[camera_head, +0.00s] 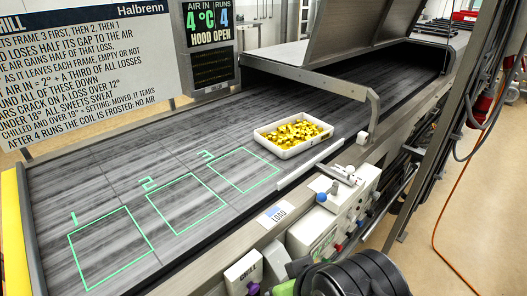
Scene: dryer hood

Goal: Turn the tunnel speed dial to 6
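A pale control box (330,228) is fixed along the near side of the conveyor, at lower centre right. It carries small coloured knobs, among them a red one (339,247). Its lettering is too small to read, and I cannot tell which knob is the tunnel speed dial or its setting. A smaller box marked CHILL (243,270), with a purple knob (253,288), sits at the bottom. My dark, rounded arm part covers the bottom edge right of it and hides what is behind. My gripper's fingertips do not show.
The grey belt (120,180) has green frames 1, 2 and 3, all empty. A white tray of yellow pieces (293,134) sits beyond frame 3, before the raised hood (350,30). The display (209,40) reads 4 °C, runs 4, HOOD OPEN. A metal post and cables stand right.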

